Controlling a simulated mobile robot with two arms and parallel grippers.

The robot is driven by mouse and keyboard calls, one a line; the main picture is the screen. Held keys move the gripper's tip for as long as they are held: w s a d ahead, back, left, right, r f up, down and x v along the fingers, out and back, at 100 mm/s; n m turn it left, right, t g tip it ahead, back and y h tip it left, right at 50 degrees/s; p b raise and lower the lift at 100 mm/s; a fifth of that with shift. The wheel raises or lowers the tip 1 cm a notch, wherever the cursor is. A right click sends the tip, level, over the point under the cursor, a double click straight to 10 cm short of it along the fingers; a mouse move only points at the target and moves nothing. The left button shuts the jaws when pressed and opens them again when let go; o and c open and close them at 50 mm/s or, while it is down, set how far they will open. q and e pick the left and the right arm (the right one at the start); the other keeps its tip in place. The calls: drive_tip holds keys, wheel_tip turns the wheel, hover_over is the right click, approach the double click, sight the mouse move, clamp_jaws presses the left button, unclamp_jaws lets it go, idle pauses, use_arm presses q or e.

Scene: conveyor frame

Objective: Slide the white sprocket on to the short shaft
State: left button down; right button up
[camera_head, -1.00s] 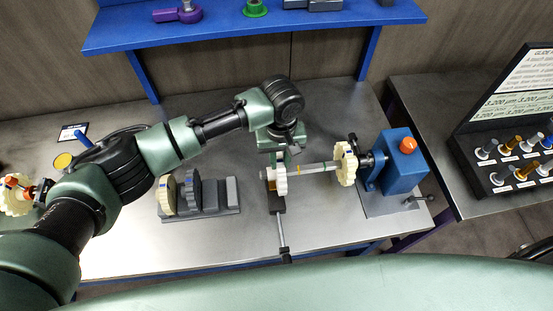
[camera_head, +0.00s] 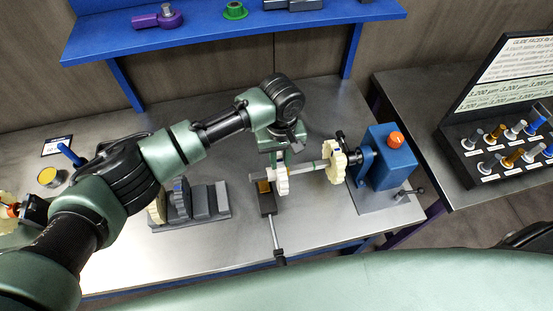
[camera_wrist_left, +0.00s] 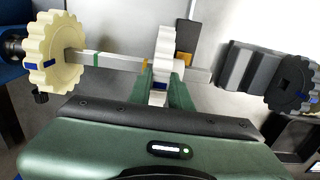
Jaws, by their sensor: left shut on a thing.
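The white sprocket (camera_head: 282,181) is between the fingers of my left gripper (camera_wrist_left: 163,88), which is shut on it. It also shows in the wrist view (camera_wrist_left: 166,46), standing upright. A grey horizontal shaft (camera_head: 308,168) with a green band runs from the blue drive unit, and the sprocket appears to be around it near its free end. The shaft also shows in the wrist view (camera_wrist_left: 118,62). A cream sprocket (camera_head: 336,162) sits on the shaft near the drive unit. My right gripper is not in view.
The blue drive unit (camera_head: 389,157) with an orange knob stands right. A dark support with an orange top (camera_head: 264,187) is by the shaft's free end. A grey rack (camera_head: 205,205) holds dark and cream sprockets. A yellow-topped can (camera_head: 48,177) stands left.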

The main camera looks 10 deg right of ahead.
use_arm(q)
drive_tip(key=shift+d+b, duration=0.9)
drive_tip(key=shift+d, duration=1.4)
drive_tip(key=shift+d+b, duration=1.1)
drive_tip(key=shift+d, duration=0.75)
drive_tip(key=c, duration=1.2)
unclamp_jaws()
drive_tip(key=shift+r, duration=0.1)
wheel_tip(320, 180, up, 8)
drive_tip(key=b, duration=0.1)
drive_tip(key=shift+b, duration=0.35)
